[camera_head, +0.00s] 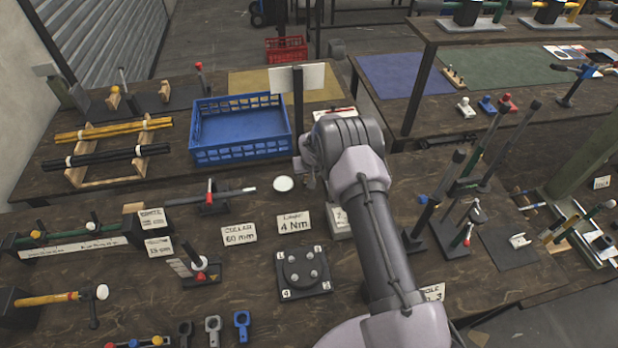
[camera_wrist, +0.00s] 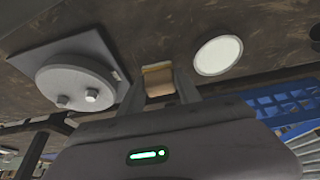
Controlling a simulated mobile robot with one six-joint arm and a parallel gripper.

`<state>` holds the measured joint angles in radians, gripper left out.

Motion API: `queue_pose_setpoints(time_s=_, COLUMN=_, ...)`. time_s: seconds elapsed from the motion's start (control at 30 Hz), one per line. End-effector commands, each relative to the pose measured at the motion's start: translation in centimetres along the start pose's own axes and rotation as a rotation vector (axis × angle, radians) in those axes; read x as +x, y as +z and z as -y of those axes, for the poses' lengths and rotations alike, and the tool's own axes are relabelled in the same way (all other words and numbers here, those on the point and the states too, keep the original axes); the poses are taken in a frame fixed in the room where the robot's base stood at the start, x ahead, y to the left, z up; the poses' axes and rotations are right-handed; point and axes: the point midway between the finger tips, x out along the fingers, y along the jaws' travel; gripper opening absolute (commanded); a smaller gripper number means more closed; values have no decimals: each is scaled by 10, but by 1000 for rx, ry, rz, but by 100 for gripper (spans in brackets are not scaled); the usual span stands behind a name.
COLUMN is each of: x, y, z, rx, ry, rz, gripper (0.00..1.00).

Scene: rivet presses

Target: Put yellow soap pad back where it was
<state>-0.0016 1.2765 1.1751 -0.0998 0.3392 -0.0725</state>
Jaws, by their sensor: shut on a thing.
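My gripper (camera_wrist: 159,78) is shut on a small yellowish-tan block, the yellow soap pad (camera_wrist: 159,88), held between its two fingers in the wrist view. The pad appears to be over the dark wooden bench; the gap beneath it cannot be judged. In the head view my arm reaches over the bench, with its wrist end right of the blue crate, and the fingers and pad are not clearly visible. A round white disc (camera_wrist: 218,55) lies beside the gripper; in the head view this disc (camera_head: 283,183) sits in front of the crate.
A blue crate (camera_head: 240,155) stands behind the disc. A black plate with a round bolted hub (camera_head: 303,270) lies nearer, with label cards (camera_head: 295,223) behind it. Upright tools (camera_head: 440,195) stand right of my arm. Bare wood shows around the disc.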

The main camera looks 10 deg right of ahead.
Motion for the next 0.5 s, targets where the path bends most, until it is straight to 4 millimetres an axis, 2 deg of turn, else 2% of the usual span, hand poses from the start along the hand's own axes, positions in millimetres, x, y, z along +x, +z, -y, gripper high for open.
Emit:
queue_pose_setpoints(time_s=0.03, x=11, y=5, z=0, rx=0, ry=0, rz=2, gripper=8)
queue_pose_setpoints(time_s=0.1, x=17, y=8, z=0, rx=1, ry=0, rz=1, gripper=8)
queue_pose_setpoints(time_s=0.43, x=19, y=8, z=0, rx=1, ry=0, rz=0, gripper=8)
queue_pose_setpoints(time_s=0.47, x=19, y=8, z=0, rx=1, ry=0, rz=0, gripper=42)
queue_pose_setpoints(time_s=0.5, x=18, y=8, z=0, rx=1, ry=0, rz=0, gripper=50)
